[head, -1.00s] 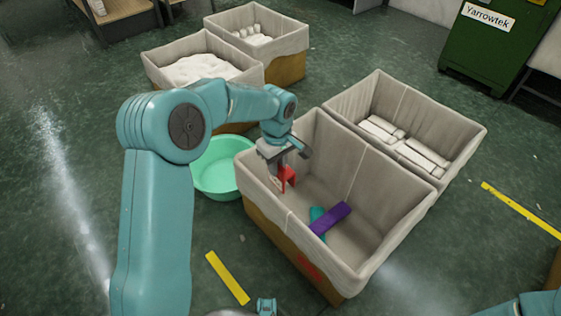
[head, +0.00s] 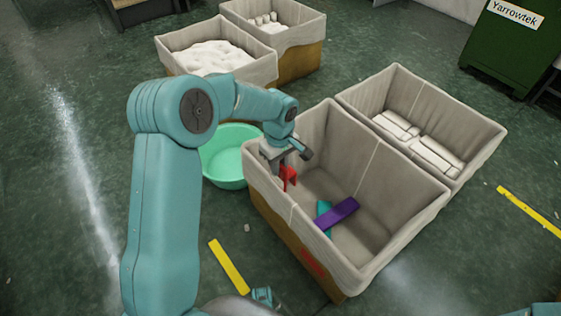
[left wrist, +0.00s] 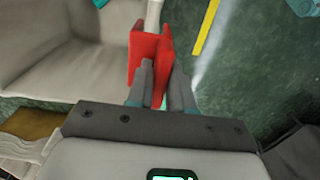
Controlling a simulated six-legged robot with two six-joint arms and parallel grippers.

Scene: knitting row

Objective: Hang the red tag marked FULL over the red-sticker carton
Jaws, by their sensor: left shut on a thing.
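My left gripper (head: 284,165) is shut on the red tag (head: 290,179), a folded piece hanging below the fingers. The tag also shows in the left wrist view (left wrist: 147,52), between and beyond the fingers (left wrist: 162,85); its marking is not readable. The red-sticker carton (head: 262,210) has a grey liner and a red sticker (head: 313,262) low on its front side. The tag is near the carton's left rim, seen against its inside; I cannot tell whether they touch. My right gripper is not in view.
A purple block (head: 336,212) and a teal piece (head: 323,208) lie inside the carton. A second carton (head: 474,150) with white packs adjoins it at the right. A green basin (head: 222,170) stands close at the left. Open floor with a yellow strip (head: 229,266) lies in front.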

